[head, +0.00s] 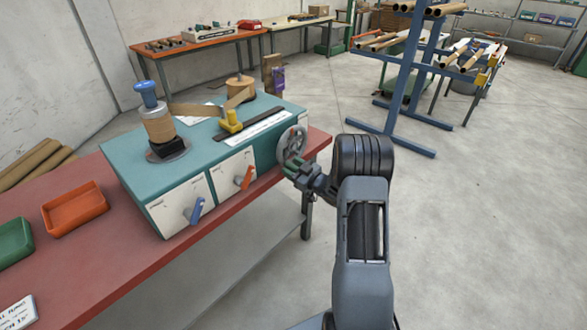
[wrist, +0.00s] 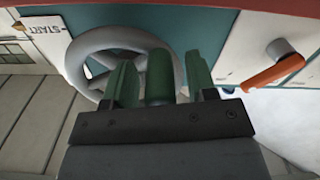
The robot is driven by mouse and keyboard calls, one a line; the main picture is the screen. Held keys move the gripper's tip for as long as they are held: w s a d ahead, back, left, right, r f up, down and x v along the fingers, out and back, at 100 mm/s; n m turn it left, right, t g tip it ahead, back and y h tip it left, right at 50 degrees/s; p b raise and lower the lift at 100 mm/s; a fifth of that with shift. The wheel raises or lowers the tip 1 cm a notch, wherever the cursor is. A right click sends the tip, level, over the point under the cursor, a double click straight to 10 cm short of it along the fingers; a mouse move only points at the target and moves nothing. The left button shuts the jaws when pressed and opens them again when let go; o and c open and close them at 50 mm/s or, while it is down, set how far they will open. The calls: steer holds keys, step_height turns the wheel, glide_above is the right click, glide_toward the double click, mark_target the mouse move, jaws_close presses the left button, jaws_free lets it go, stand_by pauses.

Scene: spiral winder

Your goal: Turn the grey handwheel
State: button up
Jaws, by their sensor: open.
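The grey handwheel (head: 291,146) is on the right end of the teal-topped winder, above the bench edge. In the wrist view its thick grey rim (wrist: 118,35) shows behind my fingers. A dark green cylindrical handle (wrist: 160,76) stands out from the wheel's lower right. My gripper (head: 296,170) is in front of the wheel's lower part in the head view. In the wrist view my gripper (wrist: 158,62) is open, with one green finger on each side of the handle. A gap shows on both sides. The lower wheel is hidden by my gripper.
An orange lever (head: 244,178) and a blue lever (head: 194,210) stick out of the winder's front. The orange lever (wrist: 272,75) is right of my fingers in the wrist view. The red bench (head: 120,215) carries the winder. Open floor lies to the right.

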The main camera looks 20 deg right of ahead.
jaws_close()
stand_by(0.3)
